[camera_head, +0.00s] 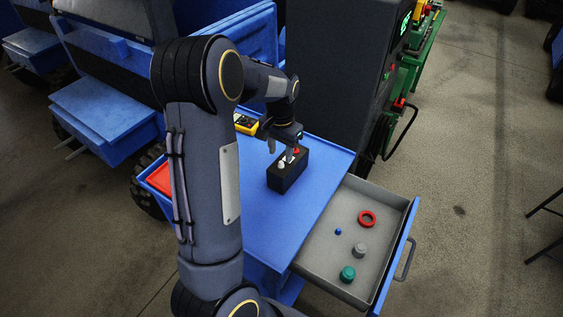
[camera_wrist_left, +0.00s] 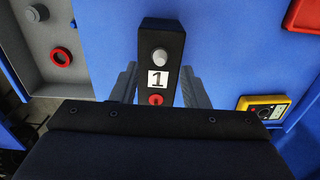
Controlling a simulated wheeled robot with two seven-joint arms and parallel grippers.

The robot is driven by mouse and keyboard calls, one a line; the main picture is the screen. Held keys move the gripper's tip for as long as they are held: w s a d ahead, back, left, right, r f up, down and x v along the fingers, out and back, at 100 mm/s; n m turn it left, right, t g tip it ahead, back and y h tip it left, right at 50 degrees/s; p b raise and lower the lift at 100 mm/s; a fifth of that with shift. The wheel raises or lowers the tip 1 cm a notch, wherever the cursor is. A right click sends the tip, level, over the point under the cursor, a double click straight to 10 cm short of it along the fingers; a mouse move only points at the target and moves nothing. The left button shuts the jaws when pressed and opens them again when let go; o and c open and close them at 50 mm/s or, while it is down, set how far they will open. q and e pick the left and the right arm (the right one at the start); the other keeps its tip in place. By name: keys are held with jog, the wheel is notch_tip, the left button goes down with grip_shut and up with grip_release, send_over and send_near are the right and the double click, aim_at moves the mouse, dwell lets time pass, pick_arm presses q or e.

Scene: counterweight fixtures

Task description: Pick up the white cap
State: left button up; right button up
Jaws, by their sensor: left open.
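The white cap (camera_head: 282,165) sits on one end of the top of a small black box (camera_head: 288,176) on the blue table. In the left wrist view the cap (camera_wrist_left: 159,56) looks light grey and round, beyond a label with a "1" on the box (camera_wrist_left: 176,72). A red piece (camera_wrist_left: 156,99) is at the box's near end. My left gripper (camera_head: 281,151) is open above the box, and its fingers stand on either side of it in the wrist view. The cap is not between the fingertips. My right gripper is not in view.
An open grey drawer (camera_head: 322,257) at the right holds a red ring (camera_head: 367,218), a small blue piece (camera_head: 338,231), a grey cap (camera_head: 361,250) and a teal cap (camera_head: 348,273). The table front is clear.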

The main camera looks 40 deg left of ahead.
aim_at(281, 162)
pick_arm(q)
jog(key=shift+f+p, duration=0.3)
jog(key=shift+f, duration=1.7)
jog(key=c, duration=0.7)
jog(key=shift+r, duration=0.15)
jog(key=shift+r, duration=0.65)
jog(key=w+d+r, duration=0.3)
jog(key=w+d+r+b, duration=0.1)
jog(key=w+d+r, duration=0.2)
jog(key=r, duration=0.1)
jog(key=w+d+r+b, duration=0.1)
jog(key=w+d+r, duration=0.2)
jog(key=w+r, duration=0.1)
jog(key=shift+d+r, duration=0.25)
jog(key=shift+d, duration=0.15)
